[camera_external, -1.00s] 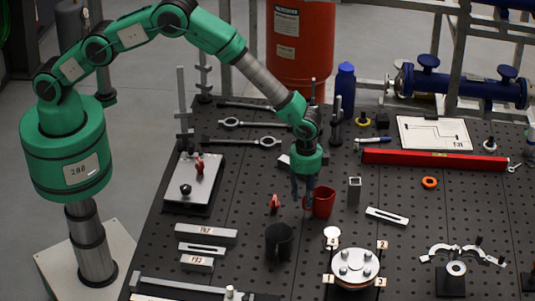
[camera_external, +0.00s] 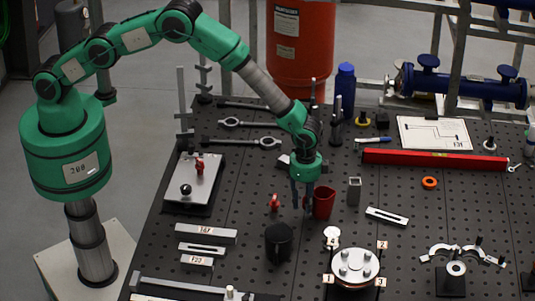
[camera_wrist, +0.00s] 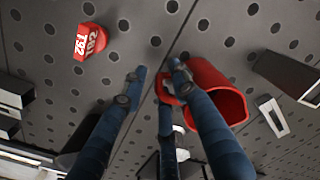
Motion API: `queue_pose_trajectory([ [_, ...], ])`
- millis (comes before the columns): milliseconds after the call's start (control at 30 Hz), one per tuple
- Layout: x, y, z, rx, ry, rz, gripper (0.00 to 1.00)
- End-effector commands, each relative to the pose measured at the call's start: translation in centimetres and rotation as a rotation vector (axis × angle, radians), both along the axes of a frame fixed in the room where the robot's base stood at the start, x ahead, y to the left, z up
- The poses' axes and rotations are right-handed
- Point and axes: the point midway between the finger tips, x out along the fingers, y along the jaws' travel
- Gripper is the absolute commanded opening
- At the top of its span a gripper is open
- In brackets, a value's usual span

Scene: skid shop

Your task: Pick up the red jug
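The red jug (camera_external: 324,203) stands upright on the dark perforated table, its open mouth facing up. It also shows in the wrist view (camera_wrist: 228,97), with its handle on the left side. My gripper (camera_external: 302,207) is low over the table, just left of the jug. In the wrist view my gripper (camera_wrist: 152,80) has its blue fingers spread apart. The right finger overlaps the jug's handle and partly hides it. I cannot tell whether it touches the handle. Nothing is clasped between the fingers.
A grey square tube (camera_external: 354,191) stands right of the jug. A round flange (camera_external: 354,266) is at the front. Some table between them is bare.

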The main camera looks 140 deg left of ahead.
Motion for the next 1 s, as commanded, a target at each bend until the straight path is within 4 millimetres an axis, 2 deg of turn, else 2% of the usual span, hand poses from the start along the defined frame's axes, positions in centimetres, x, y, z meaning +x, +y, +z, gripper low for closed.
queue_pose_trajectory([
  [33, 0.0, 0.0, 0.0, 0.0, 0.0, 0.0, 0.14],
  [100, 0.0, 0.0, 0.0, 0.0, 0.0, 0.0, 0.0],
  [667, 0.0, 0.0, 0.2, 0.0, -0.001, 0.0, 0.0],
  [1000, 0.1, 0.0, 1.1, 0.001, -0.002, 0.0, 0.0],
])
